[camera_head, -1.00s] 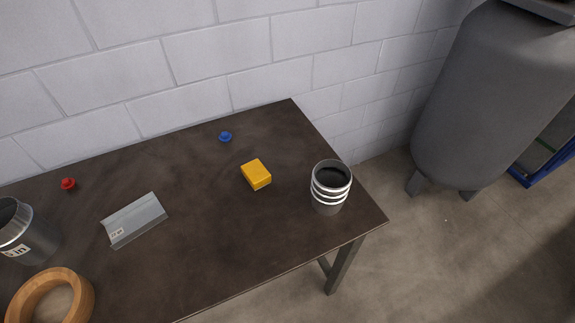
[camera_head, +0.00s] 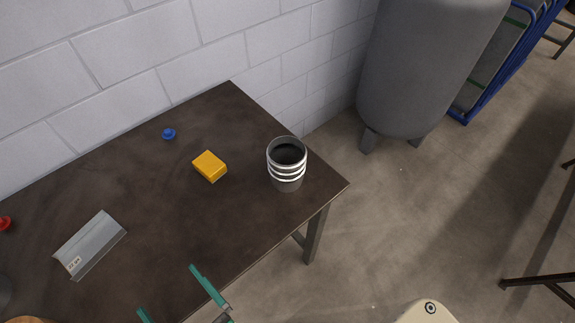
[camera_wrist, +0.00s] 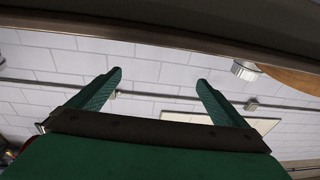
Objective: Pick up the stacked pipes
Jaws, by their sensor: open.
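The stacked pipes (camera_head: 287,166) stand upright as one short grey cylinder with white bands near the right end of the dark table (camera_head: 150,215). Their open top shows a dark inside. My gripper (camera_head: 170,290) is at the bottom edge of the head view, near the table's front edge, with its green fingers apart. It is left of and nearer than the pipes, and not touching them. In the wrist view my gripper (camera_wrist: 158,82) is open with nothing between the fingers. The pipes cannot be made out in the wrist view.
A yellow block (camera_head: 209,166) lies left of the pipes. A blue knob (camera_head: 169,134), a grey sheet-metal piece (camera_head: 90,245) and a red knob (camera_head: 5,223) lie further left. A grey tank (camera_head: 425,70) stands beyond the table.

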